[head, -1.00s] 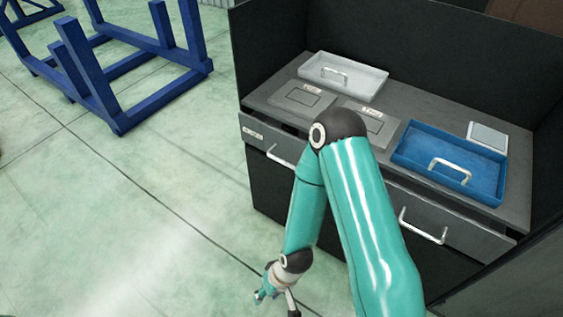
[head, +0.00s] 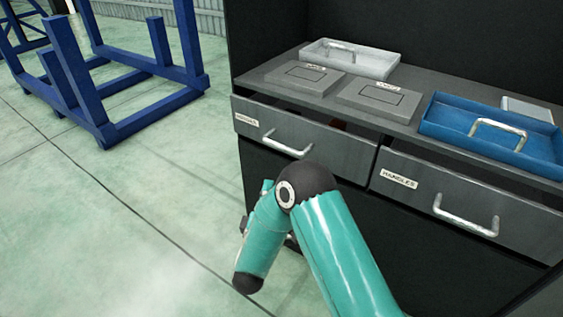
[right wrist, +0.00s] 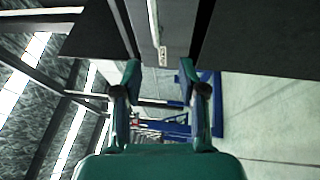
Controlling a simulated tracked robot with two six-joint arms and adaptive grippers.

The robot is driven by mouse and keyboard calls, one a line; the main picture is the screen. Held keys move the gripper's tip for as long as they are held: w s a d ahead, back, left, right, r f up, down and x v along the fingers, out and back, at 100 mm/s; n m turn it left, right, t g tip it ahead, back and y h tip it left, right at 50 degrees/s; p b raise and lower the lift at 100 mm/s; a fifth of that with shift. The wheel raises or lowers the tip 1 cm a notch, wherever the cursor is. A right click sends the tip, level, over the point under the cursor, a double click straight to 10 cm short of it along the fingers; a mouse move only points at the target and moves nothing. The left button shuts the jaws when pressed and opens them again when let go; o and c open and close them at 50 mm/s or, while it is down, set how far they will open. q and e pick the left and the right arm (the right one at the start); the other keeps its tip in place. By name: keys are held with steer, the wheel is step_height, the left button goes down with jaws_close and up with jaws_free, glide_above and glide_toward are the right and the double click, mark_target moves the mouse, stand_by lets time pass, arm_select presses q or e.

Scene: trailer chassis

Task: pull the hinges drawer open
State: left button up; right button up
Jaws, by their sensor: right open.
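The hinges drawer (head: 345,153) is the left grey drawer of the cabinet, with a small label at its left end and a silver bar handle (head: 288,146). A dark gap above its front shows it slightly ajar. My right gripper is mostly hidden behind my teal arm in the head view, low and in front of the drawer's left part. In the right wrist view my right gripper (right wrist: 160,72) is open and empty, its fingers apart below a grey panel with a pale strip (right wrist: 153,22). I cannot tell whether it touches anything. My left gripper is not in view.
The handles drawer (head: 412,187) is to the right, with its own bar handle (head: 465,218). On the worktop are a grey tray (head: 378,62), a blue tray (head: 450,119) and flat grey plates. Blue frames (head: 140,123) stand at left; the floor between is clear.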

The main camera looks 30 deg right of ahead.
mark_target(281, 147)
steer(key=shift+h, duration=0.3)
steer(key=b+x, duration=0.1)
steer(key=x, duration=1.5)
steer(key=shift+w+d+r+b, duration=0.25)
steer(key=shift+b, duration=0.1)
jaws_close()
